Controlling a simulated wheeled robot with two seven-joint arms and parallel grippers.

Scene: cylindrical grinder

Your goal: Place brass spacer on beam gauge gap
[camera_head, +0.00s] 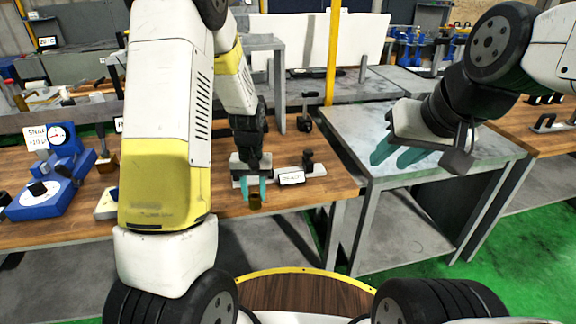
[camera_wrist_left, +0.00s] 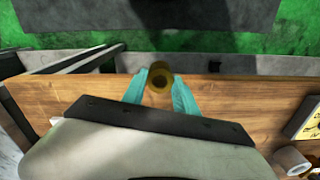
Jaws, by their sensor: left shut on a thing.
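My left gripper (camera_head: 253,188) is shut on a brass spacer (camera_head: 255,202), which hangs at its fingertips near the front edge of the wooden bench. In the left wrist view the spacer (camera_wrist_left: 161,75) is a short hollow brass cylinder between the two teal fingertips (camera_wrist_left: 160,85). Just behind and right of the left gripper is a grey fixture (camera_head: 314,171) with a dark post and a white label (camera_head: 291,178); it may be the beam gauge, but the label is unreadable and the arm hides part of it. My right gripper (camera_head: 397,153) is open and empty over the grey table.
A blue gauge stand (camera_head: 45,190) with a dial sits at the left of the wooden bench (camera_head: 325,191). The grey metal table (camera_head: 470,157) to the right is mostly clear. A yellow post (camera_head: 333,50) stands behind. In the left wrist view a pale ring-shaped part (camera_wrist_left: 291,160) lies at lower right.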

